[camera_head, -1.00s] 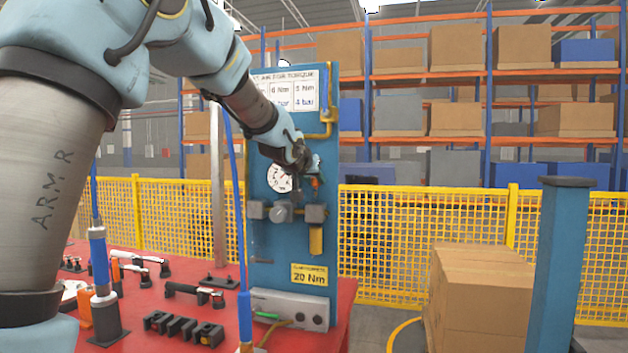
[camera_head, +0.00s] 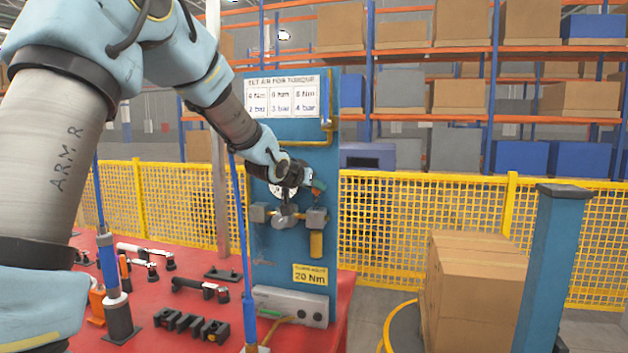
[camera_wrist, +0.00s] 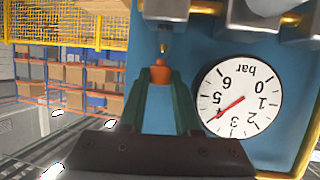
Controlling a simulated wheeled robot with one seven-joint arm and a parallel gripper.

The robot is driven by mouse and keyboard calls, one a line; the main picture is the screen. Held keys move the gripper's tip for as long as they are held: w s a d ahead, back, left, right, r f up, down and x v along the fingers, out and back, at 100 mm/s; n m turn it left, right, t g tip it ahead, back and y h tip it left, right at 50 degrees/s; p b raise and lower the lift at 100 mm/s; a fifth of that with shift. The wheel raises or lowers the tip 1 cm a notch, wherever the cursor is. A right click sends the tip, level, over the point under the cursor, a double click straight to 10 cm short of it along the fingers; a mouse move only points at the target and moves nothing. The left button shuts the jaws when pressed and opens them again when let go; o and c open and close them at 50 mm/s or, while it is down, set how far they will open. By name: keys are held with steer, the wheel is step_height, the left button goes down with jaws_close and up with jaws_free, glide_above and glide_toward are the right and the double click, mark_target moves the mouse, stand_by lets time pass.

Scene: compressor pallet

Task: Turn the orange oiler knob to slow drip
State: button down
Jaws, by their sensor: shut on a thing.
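The orange oiler knob (camera_wrist: 159,74) is between the two dark green fingers of my gripper (camera_wrist: 160,82) in the wrist view. The fingers are shut on it from both sides. A small brass fitting lies just beyond the knob, in line with it. In the head view my gripper (camera_head: 318,186) is in front of the blue panel (camera_head: 290,140), above the right grey block (camera_head: 316,217) with its yellow bowl (camera_head: 316,244). The knob is not clearly visible there. The setting of the knob cannot be read.
A round pressure gauge (camera_wrist: 240,96) sits close beside the fingers, its red needle near 4. In the head view my wrist partly covers it. Yellow pipe (camera_head: 327,125) runs along the panel's upper right. Tools lie on the red table (camera_head: 180,258). Yellow mesh fence (camera_head: 420,235) stands behind.

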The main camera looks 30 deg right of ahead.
steer(key=c, duration=0.9)
jaws_free()
steer(key=v, duration=1)
steer(key=shift+s+a, duration=0.3)
